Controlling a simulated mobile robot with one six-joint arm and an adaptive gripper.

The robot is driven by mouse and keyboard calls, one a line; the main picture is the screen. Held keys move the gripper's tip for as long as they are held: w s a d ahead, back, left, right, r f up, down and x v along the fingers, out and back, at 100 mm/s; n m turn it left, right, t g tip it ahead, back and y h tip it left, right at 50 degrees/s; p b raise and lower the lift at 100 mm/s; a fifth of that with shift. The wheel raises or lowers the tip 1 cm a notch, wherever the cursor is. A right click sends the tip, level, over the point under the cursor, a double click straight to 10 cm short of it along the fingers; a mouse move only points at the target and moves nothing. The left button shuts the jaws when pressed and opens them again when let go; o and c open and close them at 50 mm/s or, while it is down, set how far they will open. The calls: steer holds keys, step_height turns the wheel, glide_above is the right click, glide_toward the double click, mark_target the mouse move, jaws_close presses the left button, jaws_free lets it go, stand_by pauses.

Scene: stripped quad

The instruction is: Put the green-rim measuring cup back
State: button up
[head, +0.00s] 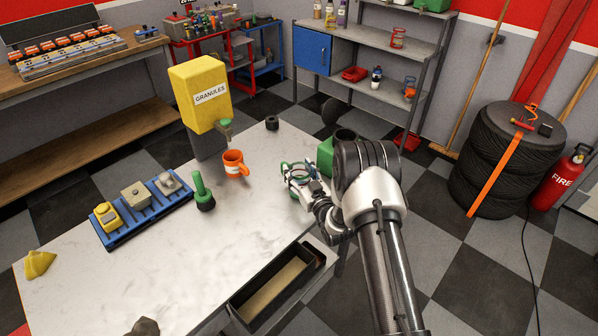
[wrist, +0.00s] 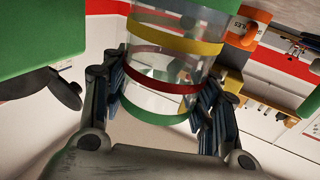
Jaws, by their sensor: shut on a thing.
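The green-rim measuring cup (head: 296,168) is a clear cup near the right edge of the white table in the head view. In the wrist view the cup (wrist: 160,71) shows yellow, red and green bands. My gripper (wrist: 163,95) is shut on it, with a finger on each side. In the head view my gripper (head: 304,183) is at the cup's near right side, and my arm comes in from the lower right. Whether the cup's base touches the table is hard to tell.
A green container (head: 325,157) stands close behind the cup. An orange cup (head: 235,164) sits below the yellow granules dispenser (head: 199,92). A green-handled tool (head: 202,190) and blue tray (head: 128,228) are farther left. An open drawer (head: 247,313) juts from the front. The table's middle is clear.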

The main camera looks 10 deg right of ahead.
steer(key=shift+f+b, duration=0.3)
